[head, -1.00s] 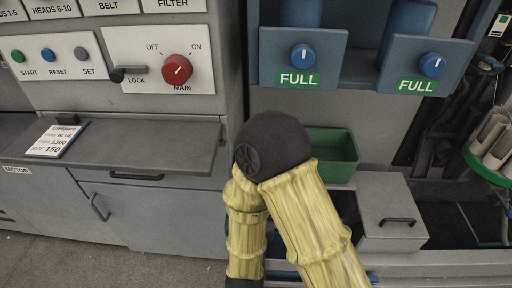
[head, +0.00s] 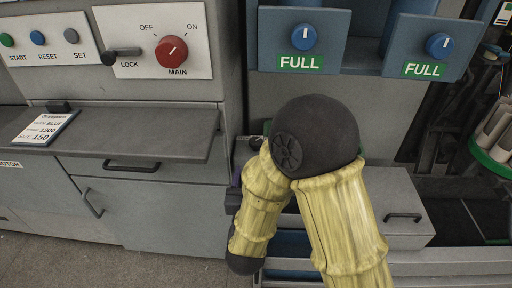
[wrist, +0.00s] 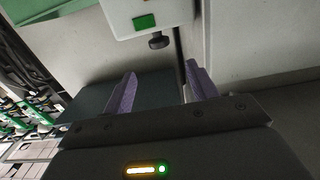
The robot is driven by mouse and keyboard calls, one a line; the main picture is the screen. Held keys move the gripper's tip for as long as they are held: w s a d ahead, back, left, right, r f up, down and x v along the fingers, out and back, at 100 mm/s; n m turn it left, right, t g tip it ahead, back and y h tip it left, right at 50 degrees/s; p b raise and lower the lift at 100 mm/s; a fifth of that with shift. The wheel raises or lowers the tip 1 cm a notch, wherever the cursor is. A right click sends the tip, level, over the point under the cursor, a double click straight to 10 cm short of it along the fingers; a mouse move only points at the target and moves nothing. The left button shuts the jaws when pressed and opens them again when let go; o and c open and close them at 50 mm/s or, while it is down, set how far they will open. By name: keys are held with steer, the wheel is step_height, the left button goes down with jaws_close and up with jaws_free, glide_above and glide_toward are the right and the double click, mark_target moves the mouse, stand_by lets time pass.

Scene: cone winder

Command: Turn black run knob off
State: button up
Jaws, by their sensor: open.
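A small black knob (wrist: 158,41) sticks out from the edge of a pale box (wrist: 125,12) in the wrist view, close to a green patch; no lettering can be read there. My gripper (wrist: 161,84) is open, with its two purple fingers apart and nothing between them. The knob appears beyond the fingertips, roughly in line with the gap, and apart from both fingers. In the head view my yellow-sleeved arm covers much of that area. I cannot clearly make out the black knob there.
A red MAIN knob (head: 171,51) and black LOCK lever (head: 122,53) are on the left panel. Two blue knobs (head: 304,37) (head: 439,45) sit above FULL labels. A grey shelf (head: 110,130) juts out at left. A grey box (head: 400,205) stands right of my arm.

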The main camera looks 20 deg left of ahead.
steer(key=b+x, duration=0.1)
steer(key=x, duration=1.2)
steer(key=shift+w, duration=0.3)
steer(key=c, duration=1)
